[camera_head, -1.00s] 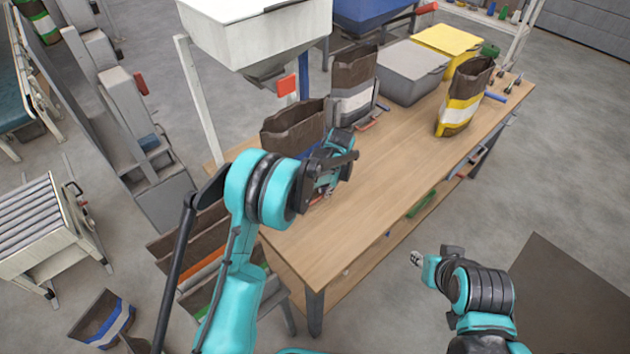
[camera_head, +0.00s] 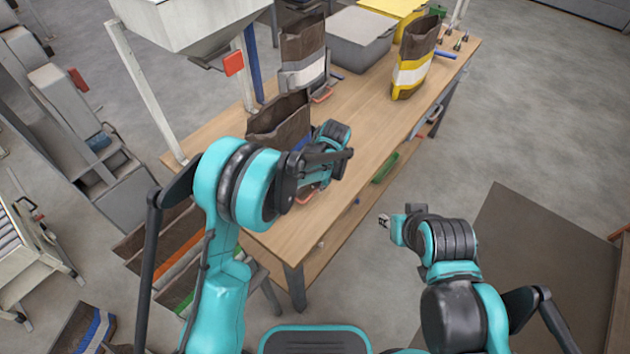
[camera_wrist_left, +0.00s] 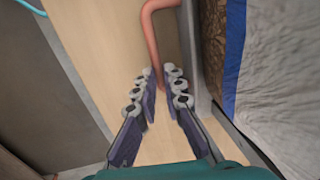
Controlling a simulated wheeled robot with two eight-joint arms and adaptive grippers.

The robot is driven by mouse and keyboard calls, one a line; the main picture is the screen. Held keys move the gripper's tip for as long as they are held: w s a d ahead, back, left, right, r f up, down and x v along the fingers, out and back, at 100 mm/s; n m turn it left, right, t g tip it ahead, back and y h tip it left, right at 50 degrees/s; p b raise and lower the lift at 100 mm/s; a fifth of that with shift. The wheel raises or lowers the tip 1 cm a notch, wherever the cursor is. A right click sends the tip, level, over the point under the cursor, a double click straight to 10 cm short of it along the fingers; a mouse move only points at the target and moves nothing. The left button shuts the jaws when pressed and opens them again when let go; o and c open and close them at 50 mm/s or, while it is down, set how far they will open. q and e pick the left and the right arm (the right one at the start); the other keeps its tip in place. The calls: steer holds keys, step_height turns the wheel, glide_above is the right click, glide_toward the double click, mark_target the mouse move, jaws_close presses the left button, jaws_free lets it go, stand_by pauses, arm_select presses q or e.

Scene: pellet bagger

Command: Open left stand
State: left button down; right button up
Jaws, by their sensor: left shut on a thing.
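A brown bag with a blue band (camera_head: 277,122) stands upright on the wooden table, below the hopper. Beside its base is the left stand's red handle (camera_head: 305,197); most of the stand is hidden by my arm and the bag. In the left wrist view the handle (camera_wrist_left: 154,30) runs down between the fingertips of my left gripper (camera_wrist_left: 161,85), which is shut on its end. In the head view my left gripper (camera_head: 315,185) reaches down beside the bag, fingertips partly hidden. My right gripper (camera_head: 384,220) hangs off the table's near side; its jaws are too small to read.
The wooden table (camera_head: 345,160) carries another brown bag (camera_head: 303,60) with a white band, a yellow-banded bag (camera_head: 412,72) and a grey bin (camera_head: 358,42). A white hopper (camera_head: 195,25) overhangs the left end.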

stand_by(0.3)
arm_select(q)
steer(key=c, duration=1.6)
jaws_free()
step_height(320, 180, up, 12)
steer(key=s+d, duration=0.1)
steer(key=shift+s+d, duration=0.2)
steer(key=shift+d, duration=0.2)
steer(key=shift+f, duration=0.1)
steer(key=s+a+r+n+t+h, duration=0.1)
steer(key=s+a+r+n, duration=0.1)
steer(key=s+a+r, duration=0.35)
steer(key=s+a+r+n+t, duration=0.1)
steer(key=s+a+n+t, duration=0.3)
steer(key=s+a, duration=1.1)
steer(key=shift+s+r+n+t+h, duration=0.25)
steer(key=shift+s+n+t+h, duration=0.15)
steer(key=shift+s+n, duration=0.3)
